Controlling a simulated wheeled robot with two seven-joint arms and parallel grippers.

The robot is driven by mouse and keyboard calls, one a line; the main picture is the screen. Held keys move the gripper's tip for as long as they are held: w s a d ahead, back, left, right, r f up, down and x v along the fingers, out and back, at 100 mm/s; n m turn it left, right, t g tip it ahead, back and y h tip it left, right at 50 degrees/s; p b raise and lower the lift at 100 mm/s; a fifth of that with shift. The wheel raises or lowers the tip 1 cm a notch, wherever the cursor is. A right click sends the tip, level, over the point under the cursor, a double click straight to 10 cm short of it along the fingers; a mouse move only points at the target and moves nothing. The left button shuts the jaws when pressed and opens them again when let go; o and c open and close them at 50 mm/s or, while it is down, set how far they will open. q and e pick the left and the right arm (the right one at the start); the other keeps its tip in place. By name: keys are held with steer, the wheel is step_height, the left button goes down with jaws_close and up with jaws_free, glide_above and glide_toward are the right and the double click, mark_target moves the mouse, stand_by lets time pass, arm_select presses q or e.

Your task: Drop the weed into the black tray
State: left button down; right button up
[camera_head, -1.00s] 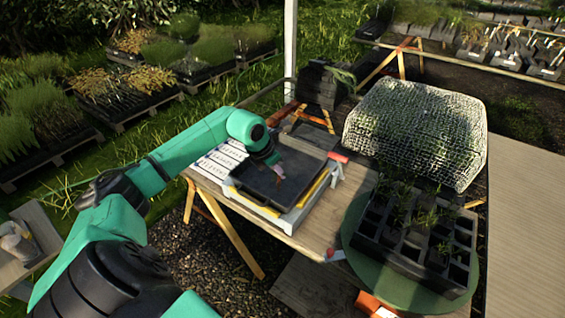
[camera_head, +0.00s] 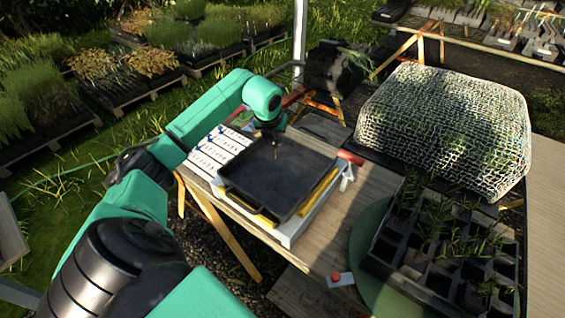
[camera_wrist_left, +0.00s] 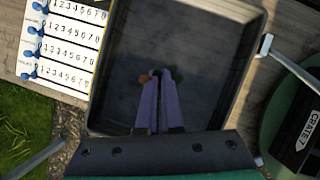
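The black tray (camera_head: 283,185) lies on a white-and-yellow stand on the wooden bench. It is empty apart from what hangs over it, and its dark floor fills the middle of the left wrist view (camera_wrist_left: 215,50). My left gripper (camera_head: 273,146) is above the tray's far part, pointing down. In the left wrist view its two fingers (camera_wrist_left: 159,85) are nearly together. My right gripper is not in view.
A printed numbered sheet (camera_head: 214,153) lies left of the tray. A black cell tray with seedlings (camera_head: 440,240) stands on a round green turntable (camera_head: 362,262) at the right. A net-covered crate (camera_head: 445,125) is behind it. A red button (camera_head: 338,279) sits near the bench front.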

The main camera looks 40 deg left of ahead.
mark_target(276, 148)
arm_select(q)
steer(key=f+b, duration=0.1)
steer(key=f, duration=0.1)
steer(key=f+b, duration=0.1)
steer(key=f, duration=0.1)
steer(key=shift+w+a+f, duration=0.1)
steer(key=shift+w+f, duration=0.1)
steer(key=shift+f, duration=0.2)
steer(key=shift+f+b, duration=0.2)
steer(key=shift+b, duration=0.15)
steer(key=shift+r, duration=0.15)
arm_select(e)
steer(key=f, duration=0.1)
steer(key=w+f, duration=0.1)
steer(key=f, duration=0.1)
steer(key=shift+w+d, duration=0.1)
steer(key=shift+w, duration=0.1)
arm_select(q)
steer(key=c, duration=1)
jaws_free()
steer(key=b+v, duration=0.1)
steer(key=v, duration=1.3)
steer(key=shift+s+r+b, duration=0.2)
steer(key=shift+b, duration=0.1)
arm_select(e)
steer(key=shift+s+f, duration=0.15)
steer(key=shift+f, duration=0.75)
